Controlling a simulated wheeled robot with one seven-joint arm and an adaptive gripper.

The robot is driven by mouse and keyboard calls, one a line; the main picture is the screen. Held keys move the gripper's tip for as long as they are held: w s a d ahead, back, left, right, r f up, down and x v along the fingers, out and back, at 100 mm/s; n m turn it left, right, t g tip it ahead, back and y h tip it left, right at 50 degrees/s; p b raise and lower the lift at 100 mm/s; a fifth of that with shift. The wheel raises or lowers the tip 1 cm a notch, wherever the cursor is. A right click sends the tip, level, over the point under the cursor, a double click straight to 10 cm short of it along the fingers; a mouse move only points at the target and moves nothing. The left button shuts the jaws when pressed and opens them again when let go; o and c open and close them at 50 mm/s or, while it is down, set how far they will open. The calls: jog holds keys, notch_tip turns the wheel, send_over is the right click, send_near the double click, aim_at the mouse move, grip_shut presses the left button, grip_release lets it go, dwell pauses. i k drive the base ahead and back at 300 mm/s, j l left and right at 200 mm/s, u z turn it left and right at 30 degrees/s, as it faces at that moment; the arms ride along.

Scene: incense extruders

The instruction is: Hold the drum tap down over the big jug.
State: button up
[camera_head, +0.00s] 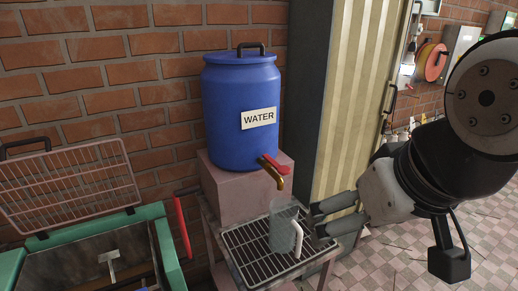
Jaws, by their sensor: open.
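The blue drum (240,105), labelled WATER, stands on a pinkish block (222,190) against the brick wall. Its brass tap (279,183) has a red lever (273,163) and points downward at the drum's lower front. A large clear jug (281,222) stands upright under the tap's spout on a wire grate (240,246), its handle toward the right. My gripper (315,221) is open and empty, just right of the jug and lower than the tap lever. Its fingers point left. I cannot tell whether a finger touches the jug.
A green bin (160,232) with a raised wire lid (70,185) is at the left, with a red-handled lever (183,226) beside it. A ribbed cream panel (362,90) stands behind my gripper. The tiled floor (400,262) at the right looks mostly clear.

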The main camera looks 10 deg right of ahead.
aim_at(284, 171)
jog(key=i+l+u, duration=0.2)
jog(key=l, duration=0.2)
jog(key=i+l+u, duration=0.2)
jog(key=l, duration=0.25)
jog(key=i+l+u, duration=0.2)
jog(key=l, duration=0.25)
jog(key=l+u, duration=0.15)
jog(key=l, duration=0.35)
jog(key=i+l+u, duration=0.2)
jog(key=l, duration=0.3)
jog(key=k+j, duration=0.05)
jog(key=k, duration=0.05)
